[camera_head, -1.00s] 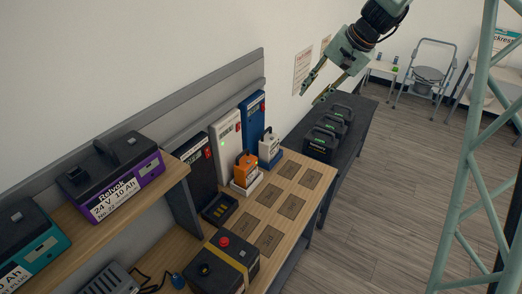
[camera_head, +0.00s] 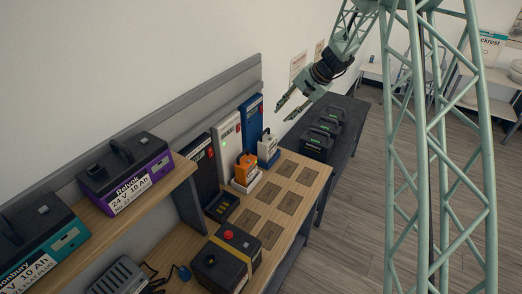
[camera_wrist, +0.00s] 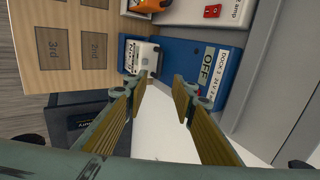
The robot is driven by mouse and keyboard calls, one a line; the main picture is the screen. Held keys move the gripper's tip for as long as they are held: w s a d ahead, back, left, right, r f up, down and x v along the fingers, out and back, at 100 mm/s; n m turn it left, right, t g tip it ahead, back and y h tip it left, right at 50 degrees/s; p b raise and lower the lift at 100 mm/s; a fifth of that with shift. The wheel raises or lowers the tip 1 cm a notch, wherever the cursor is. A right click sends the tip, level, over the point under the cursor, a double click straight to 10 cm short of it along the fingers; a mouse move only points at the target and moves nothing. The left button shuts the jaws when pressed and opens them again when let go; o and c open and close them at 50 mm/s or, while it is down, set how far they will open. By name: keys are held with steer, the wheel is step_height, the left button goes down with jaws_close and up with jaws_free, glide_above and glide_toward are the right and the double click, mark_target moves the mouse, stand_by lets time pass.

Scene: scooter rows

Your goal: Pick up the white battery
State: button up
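The white battery (camera_head: 267,146) stands upright in the blue dock (camera_head: 270,160) at the far end of the wooden bench, in front of the blue charger panel. In the wrist view the white battery (camera_wrist: 142,57) shows from above, just ahead of my fingertips, a little left of centre. My gripper (camera_head: 284,111) is above and to the right of the battery in the head view. In the wrist view my gripper (camera_wrist: 158,85) has its two fingers spread apart with nothing between them.
An orange battery (camera_head: 245,169) stands in the white dock beside it. A black table (camera_head: 337,138) with several black cases lies beyond the bench. A box with a red button (camera_head: 226,255) stands at the near bench end.

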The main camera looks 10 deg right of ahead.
steer(key=shift+w+a+f, duration=0.15)
steer(key=shift+w+f, duration=0.1)
steer(key=shift+f, duration=0.2)
steer(key=shift+f, duration=0.1)
glide_toward(266, 131)
steer(key=shift+p+x, duration=0.4)
steer(key=shift+x, duration=1.15)
steer(key=shift+w, duration=0.15)
steer(key=shift+p+x, duration=0.5)
steer(key=shift+x, duration=2)
steer(key=shift+c, duration=0.5)
jaws_close()
